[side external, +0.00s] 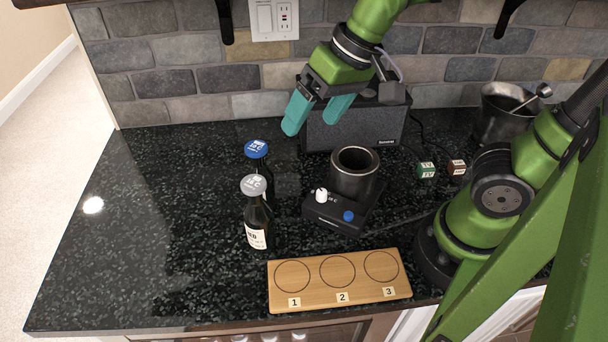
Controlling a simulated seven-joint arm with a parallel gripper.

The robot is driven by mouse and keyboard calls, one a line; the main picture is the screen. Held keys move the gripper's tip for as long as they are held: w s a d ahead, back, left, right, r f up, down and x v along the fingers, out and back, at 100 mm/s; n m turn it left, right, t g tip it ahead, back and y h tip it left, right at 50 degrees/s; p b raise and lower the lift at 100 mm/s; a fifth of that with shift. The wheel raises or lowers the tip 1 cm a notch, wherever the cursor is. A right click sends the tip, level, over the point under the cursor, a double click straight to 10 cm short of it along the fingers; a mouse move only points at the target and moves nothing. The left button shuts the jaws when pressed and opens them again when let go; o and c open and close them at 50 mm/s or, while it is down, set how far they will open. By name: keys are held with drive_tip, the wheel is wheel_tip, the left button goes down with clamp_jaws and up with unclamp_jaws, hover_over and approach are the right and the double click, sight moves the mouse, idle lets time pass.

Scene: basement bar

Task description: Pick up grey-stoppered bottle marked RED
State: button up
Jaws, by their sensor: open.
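The grey-stoppered bottle (258,222) is dark, with a white label of which the letters "ED" show. It stands upright on the black counter, in front of a blue-capped bottle (256,152), which it partly hides. My gripper (315,122) has two teal fingers, spread open and empty. It hangs in the air above and behind the bottles, to their right, in front of the speaker. It is apart from both bottles.
A black device (337,222) with a dark cup (354,172) stands right of the bottles. A wooden board (340,291) with three numbered circles lies in front. The counter's left side (150,220) is clear.

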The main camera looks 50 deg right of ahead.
sight(255, 185)
drive_tip(key=w+a+g, duration=0.1)
drive_tip(key=a, duration=0.2)
drive_tip(key=w+a+m+g+h, duration=0.1)
drive_tip(key=a, duration=0.2)
drive_tip(key=w+a+g, duration=0.1)
drive_tip(key=a, duration=0.2)
drive_tip(key=shift+w+a+h, duration=0.15)
drive_tip(key=shift+h, duration=0.15)
drive_tip(key=shift+w+a+r+m+g+h, duration=0.1)
drive_tip(key=shift+w+a+m+g+h, duration=0.05)
drive_tip(key=shift+a+m, duration=0.25)
drive_tip(key=shift+w+a+r+m+g+h, duration=0.1)
drive_tip(key=shift+a+m+g+h, duration=0.05)
drive_tip(key=shift+a+m, duration=0.25)
wheel_tip(255, 185, down, 10)
drive_tip(key=m, duration=0.3)
drive_tip(key=shift+d+r, duration=0.1)
drive_tip(key=shift+r, duration=0.15)
drive_tip(key=shift+w+f, duration=0.2)
drive_tip(key=shift+f, duration=2.7)
clamp_jaws()
